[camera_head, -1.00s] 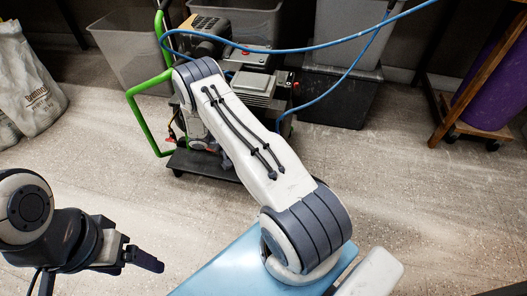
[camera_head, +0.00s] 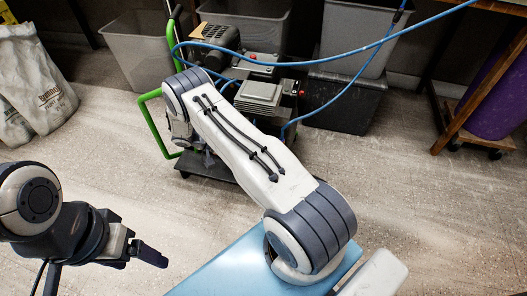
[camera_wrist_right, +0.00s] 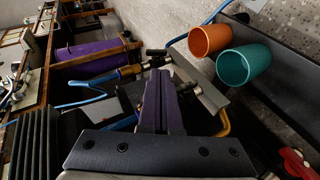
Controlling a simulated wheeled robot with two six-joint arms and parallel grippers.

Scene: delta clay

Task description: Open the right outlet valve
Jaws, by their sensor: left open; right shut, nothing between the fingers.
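The compressor (camera_head: 258,95) stands on a green-handled cart in the head view, with blue hoses above it. My right arm reaches across to its left side and hides its near parts. In the right wrist view, my right gripper (camera_wrist_right: 160,98) is shut and empty. A brass fitting (camera_wrist_right: 128,71) with a blue hose and a dark lever or knob (camera_wrist_right: 155,52) lies just beyond its fingertips; contact cannot be told. I cannot tell for sure which part is the right outlet valve. My left gripper (camera_head: 150,257) is open, low at left, far from the compressor.
Orange (camera_wrist_right: 210,40) and teal (camera_wrist_right: 243,66) cups lie right of the right gripper in the wrist view. A red part (camera_wrist_right: 297,163) is at its lower right. Grey bins (camera_head: 138,48) stand behind the cart. A wooden rack with a purple cylinder (camera_head: 497,95) is at right.

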